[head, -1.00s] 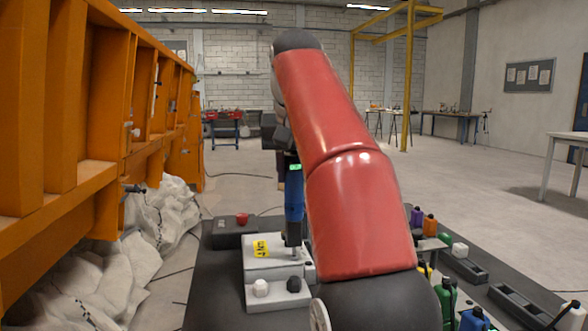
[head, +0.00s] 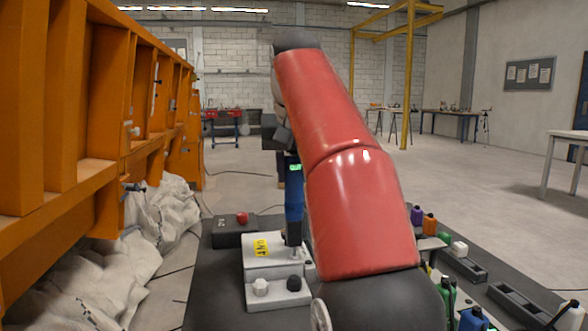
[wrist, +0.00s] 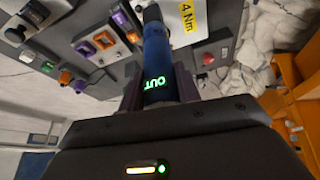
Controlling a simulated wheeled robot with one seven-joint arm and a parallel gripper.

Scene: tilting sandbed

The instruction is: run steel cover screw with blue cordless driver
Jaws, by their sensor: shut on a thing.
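The blue cordless driver (head: 294,205) stands upright in my gripper, nose down at the right side of a pale grey block (head: 258,268). The block has a yellow label reading 4 Nm (head: 261,247). My gripper (wrist: 158,92) is shut on the driver's body, which passes between its fingers in the wrist view. The driver's green display (wrist: 156,83) reads OUT. The tip is at the block, but I cannot make out a screw or whether the tip touches one. My red arm hides what lies right of the driver.
A dark box with a red button (head: 242,218) stands behind the block. A holder with a white and a dark knob (head: 294,283) is in front. Bottles and trays (head: 463,268) are to the right. An orange frame (head: 60,140) and crumpled white sheeting (head: 150,240) line the left.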

